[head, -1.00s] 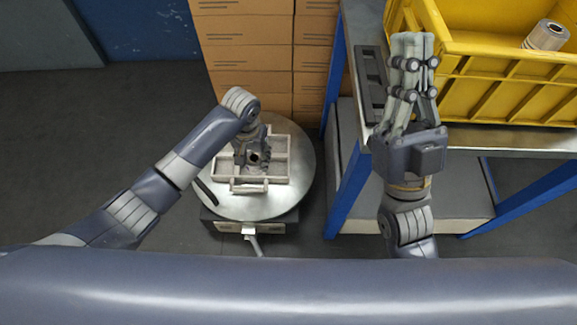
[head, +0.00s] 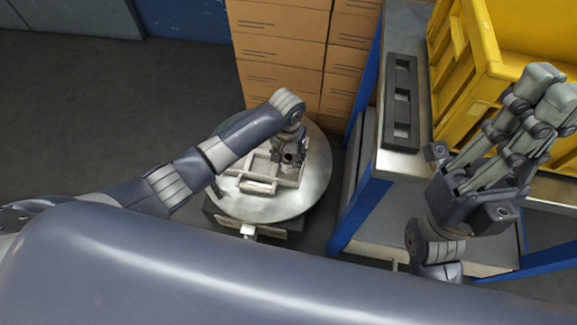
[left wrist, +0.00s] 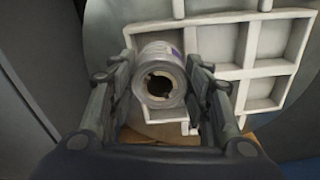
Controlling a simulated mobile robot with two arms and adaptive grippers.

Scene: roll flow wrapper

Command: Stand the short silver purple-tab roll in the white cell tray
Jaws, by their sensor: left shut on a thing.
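My left gripper (left wrist: 161,92) is shut on the short silver roll (left wrist: 160,75), one finger on each side. The roll's open end faces the wrist camera, and a bit of purple shows on its side. The white cell tray (left wrist: 207,18) lies beneath and around the roll, with empty cells to the right. In the head view the tray (head: 258,187) rests on a round plate, with my left gripper over its right part. I cannot tell whether the roll touches a cell floor. My right gripper (head: 553,88) is held up at the right; its finger gap is unclear.
The round metal plate (head: 318,187) sits on a low stand. Stacked cardboard boxes (head: 282,50) stand behind it. To the right is a blue-legged bench (head: 362,208) with a dark slotted holder (head: 401,100) and a yellow crate (head: 455,90).

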